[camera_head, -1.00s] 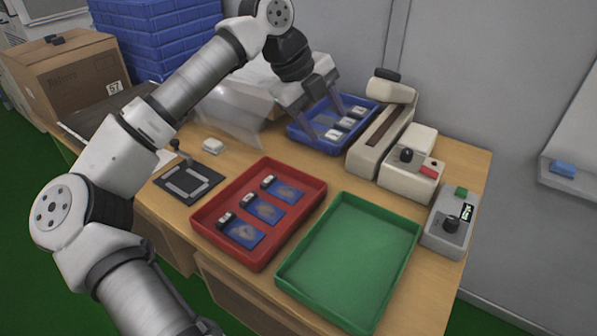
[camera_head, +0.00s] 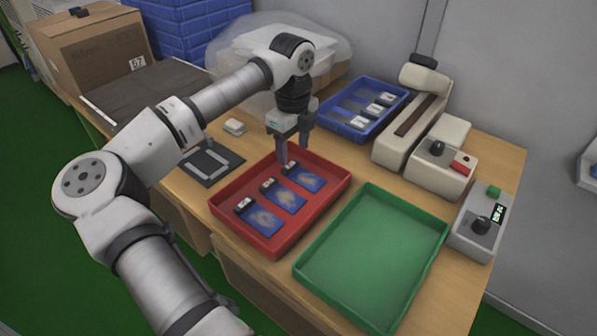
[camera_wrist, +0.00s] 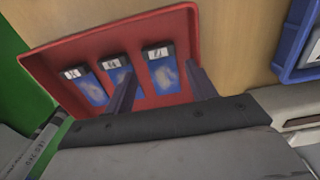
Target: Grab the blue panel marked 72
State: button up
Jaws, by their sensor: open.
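Three blue panels, each with a dark clip and a small white label at one end, lie in a row in the red tray (camera_head: 325,210). They are a front panel (camera_head: 264,222), a middle panel (camera_head: 286,199) and a far panel (camera_head: 307,180). The labels are too small to read surely, so I cannot tell which is marked 72. My gripper (camera_head: 293,157) is open and empty, pointing down above the far end of the red tray. In the wrist view, the far panel (camera_wrist: 163,76) shows between its fingers (camera_wrist: 161,68), and one finger partly covers the middle panel (camera_wrist: 115,74).
A blue tray (camera_head: 345,131) behind holds more labelled panels. An empty green tray (camera_head: 370,255) stands right of the red one. A beige machine (camera_head: 410,125), a control box (camera_head: 480,222) and a black plate (camera_head: 208,163) are nearby. The red tray's raised walls surround the panels.

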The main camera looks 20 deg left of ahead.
aim_at(293, 166)
notch_tip(293, 166, down, 5)
jog(key=shift+a+r+p, duration=0.1)
jog(key=shift+a+p, duration=0.05)
jog(key=shift+p, duration=0.3)
jog(key=c, duration=0.7)
jog(key=shift+c, duration=0.2)
jog(key=shift+r, duration=0.1)
